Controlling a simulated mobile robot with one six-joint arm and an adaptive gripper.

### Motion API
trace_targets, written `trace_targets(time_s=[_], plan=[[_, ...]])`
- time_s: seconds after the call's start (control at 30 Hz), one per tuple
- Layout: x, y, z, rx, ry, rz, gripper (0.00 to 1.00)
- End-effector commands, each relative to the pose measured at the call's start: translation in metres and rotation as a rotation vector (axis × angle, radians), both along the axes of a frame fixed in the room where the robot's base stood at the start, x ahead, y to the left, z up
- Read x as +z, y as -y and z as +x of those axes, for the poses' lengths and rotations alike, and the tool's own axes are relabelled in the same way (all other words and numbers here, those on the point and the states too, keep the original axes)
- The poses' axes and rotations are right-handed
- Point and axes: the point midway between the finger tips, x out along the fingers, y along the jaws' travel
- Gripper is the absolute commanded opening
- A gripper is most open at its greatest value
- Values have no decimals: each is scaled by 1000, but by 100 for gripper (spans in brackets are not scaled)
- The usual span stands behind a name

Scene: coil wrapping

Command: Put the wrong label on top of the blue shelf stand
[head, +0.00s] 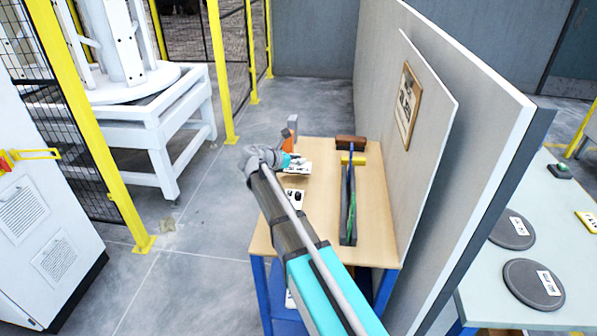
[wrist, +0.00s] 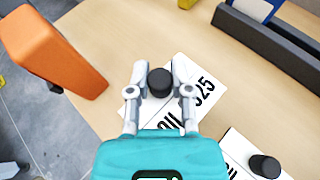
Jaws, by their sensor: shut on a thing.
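My gripper (wrist: 160,86) is shut on the black knob of a white label (wrist: 204,88) in the wrist view. Its print reads partly "OIL" and "525". In the head view, the gripper (head: 291,159) and this label (head: 301,168) are over the far left part of the wooden tabletop. I cannot tell whether the label touches the wood. A second white label (wrist: 236,150) with a black knob lies at the lower right of the wrist view, nearer in the head view (head: 293,197). The bench has blue legs (head: 259,284) and a blue lower shelf; I cannot make out a separate blue shelf stand.
An orange object (wrist: 52,52) stands close left of my gripper. A long dark holder (wrist: 268,38) with upright flat pieces runs along the tabletop's right part. Behind it are a yellow item (head: 353,160) and a brown block (head: 350,142). A grey wall panel (head: 425,130) borders the right side.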

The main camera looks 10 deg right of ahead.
Motion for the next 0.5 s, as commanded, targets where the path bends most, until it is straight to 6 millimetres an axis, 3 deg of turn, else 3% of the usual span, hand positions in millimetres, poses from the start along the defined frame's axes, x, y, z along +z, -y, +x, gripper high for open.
trace_targets(time_s=[0.5], plan=[[-8,1,5,1,0,0,0]])
